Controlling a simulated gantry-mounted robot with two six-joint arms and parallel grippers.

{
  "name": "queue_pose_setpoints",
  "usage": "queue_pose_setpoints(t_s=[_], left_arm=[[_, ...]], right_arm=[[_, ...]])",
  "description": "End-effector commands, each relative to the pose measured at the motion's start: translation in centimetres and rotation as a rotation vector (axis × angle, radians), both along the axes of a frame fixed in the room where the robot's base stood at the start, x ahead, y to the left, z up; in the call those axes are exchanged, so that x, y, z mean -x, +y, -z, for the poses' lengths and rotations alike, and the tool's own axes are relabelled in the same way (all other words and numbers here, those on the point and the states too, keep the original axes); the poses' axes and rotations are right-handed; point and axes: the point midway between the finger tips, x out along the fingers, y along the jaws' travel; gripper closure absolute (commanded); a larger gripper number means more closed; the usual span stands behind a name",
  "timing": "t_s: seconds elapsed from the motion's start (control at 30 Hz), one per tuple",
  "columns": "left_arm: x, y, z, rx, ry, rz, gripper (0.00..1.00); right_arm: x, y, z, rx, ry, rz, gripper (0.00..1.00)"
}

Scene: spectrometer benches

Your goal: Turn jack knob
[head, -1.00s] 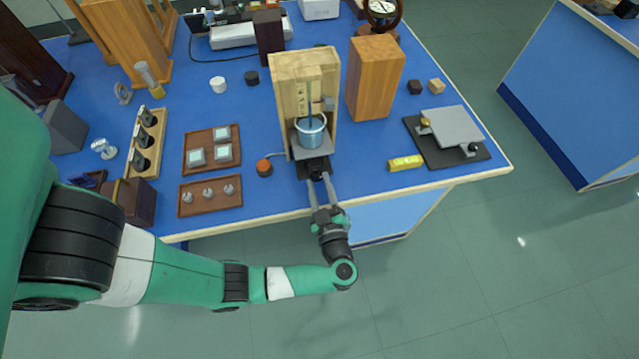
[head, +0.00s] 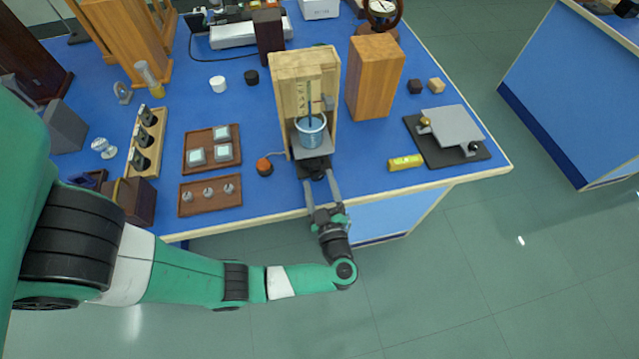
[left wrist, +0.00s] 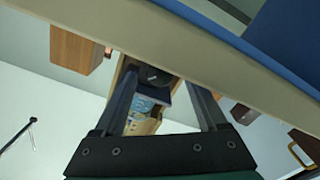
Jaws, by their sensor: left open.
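The jack (head: 314,163) is a small dark stand with a grey top plate at the front of a wooden frame, near the table's front edge. A blue-grey beaker (head: 312,128) stands on its plate. The dark round jack knob (head: 318,175) faces the table's front; in the left wrist view the knob (left wrist: 153,75) shows between my fingers, near their tips. My left gripper (head: 319,179) is open, its fingers pointing at the jack with one on each side of the knob. Whether a finger touches the knob I cannot tell. My right gripper is not in view.
The wooden frame (head: 289,95) stands behind the jack. An orange-topped button (head: 264,167) sits to its left, with wooden trays (head: 188,210) beyond. The table's front edge passes under my gripper.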

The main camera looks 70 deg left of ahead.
Motion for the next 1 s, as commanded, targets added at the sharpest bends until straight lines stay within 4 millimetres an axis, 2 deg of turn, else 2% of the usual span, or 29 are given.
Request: queue_pose_setpoints(t_s=[0.13, 0.23, 0.5, 0.6, 0.77, 1.0], left_arm=[[0.0, -0.5, 0.0, 0.000, 0.001, 0.004, 0.26], [0.1, -2.0, -0.1, 0.001, 0.002, 0.006, 0.26], [0.7, -8.3, -0.1, 0.000, -0.001, 0.007, 0.26], [0.9, -10.1, 0.0, 0.001, 0.001, 0.005, 0.26], [1.2, -11.5, 0.0, 0.000, 0.000, 0.001, 0.26], [1.2, -11.6, 0.0, 0.000, 0.000, 0.000, 0.26]], right_arm=[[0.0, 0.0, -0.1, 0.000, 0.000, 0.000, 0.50], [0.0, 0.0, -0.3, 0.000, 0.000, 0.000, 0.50], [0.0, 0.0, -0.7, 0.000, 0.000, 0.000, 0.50], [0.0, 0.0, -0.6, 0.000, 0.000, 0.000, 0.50], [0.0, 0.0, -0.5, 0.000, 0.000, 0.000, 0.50], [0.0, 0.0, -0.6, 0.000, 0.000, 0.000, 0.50]])
